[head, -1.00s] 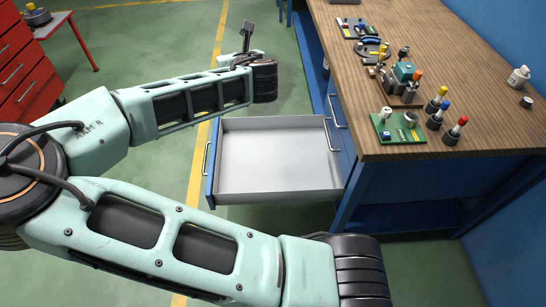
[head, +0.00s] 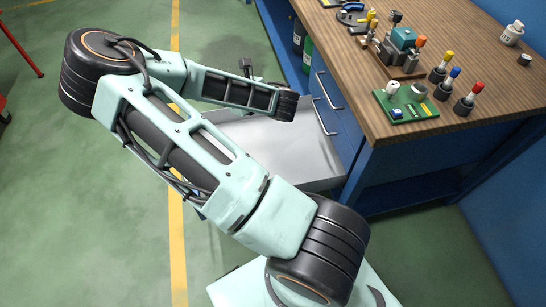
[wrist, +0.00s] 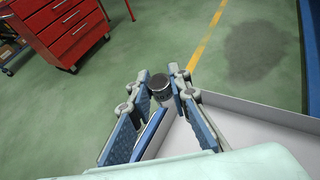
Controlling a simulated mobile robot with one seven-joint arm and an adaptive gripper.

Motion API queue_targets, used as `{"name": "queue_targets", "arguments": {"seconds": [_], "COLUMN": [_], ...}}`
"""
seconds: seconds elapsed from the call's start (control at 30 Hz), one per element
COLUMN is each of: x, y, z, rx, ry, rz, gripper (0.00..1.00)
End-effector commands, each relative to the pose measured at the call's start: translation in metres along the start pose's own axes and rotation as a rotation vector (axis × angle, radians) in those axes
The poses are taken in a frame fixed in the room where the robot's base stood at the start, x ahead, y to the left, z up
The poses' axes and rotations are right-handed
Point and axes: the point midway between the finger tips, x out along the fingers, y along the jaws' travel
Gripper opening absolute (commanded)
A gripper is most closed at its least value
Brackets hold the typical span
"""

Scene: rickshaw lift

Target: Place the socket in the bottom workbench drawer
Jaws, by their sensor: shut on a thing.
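My gripper (wrist: 160,82) is shut on the socket (wrist: 160,88), a short dark cylinder held between the fingertips in the wrist view. The bottom workbench drawer (head: 305,152) is pulled open, pale grey inside, and looks empty where it shows. My arm covers much of it in the head view. In the wrist view the drawer (wrist: 240,128) lies below and to the right of the gripper, with its blue front edge showing between the fingers. The socket appears near or beyond that front edge; its exact height above the drawer cannot be told.
The wooden workbench (head: 440,45) carries a green board (head: 405,103), a teal block fixture (head: 402,40) and several coloured-handled tools. Two shut drawers with handles sit above the open one. A red tool cabinet (wrist: 65,30) stands apart on open green floor.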

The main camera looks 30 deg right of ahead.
Motion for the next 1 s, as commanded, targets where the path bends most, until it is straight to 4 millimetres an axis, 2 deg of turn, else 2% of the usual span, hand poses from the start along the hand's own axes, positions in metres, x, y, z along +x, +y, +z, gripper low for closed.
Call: {"name": "queue_targets", "arguments": {"seconds": [0.03,0.27,0.4,0.5,0.6,0.7,1.0], "x": [0.002,0.001,-0.003,-0.009,-0.016,-0.022,-0.032], "y": [-0.007,-0.013,-0.011,-0.006,-0.001,0.002,0.004], "z": [-0.025,-0.114,-0.181,-0.224,-0.249,-0.264,-0.271], "rx": [-0.003,-0.061,-0.107,-0.143,-0.170,-0.185,-0.194], "ry": [0.002,0.002,0.002,0.000,-0.001,0.000,0.003], "rz": [0.016,0.156,0.269,0.352,0.407,0.438,0.459], "gripper": [0.00,0.00,0.00,0.00,0.00,0.00,0.00]}}
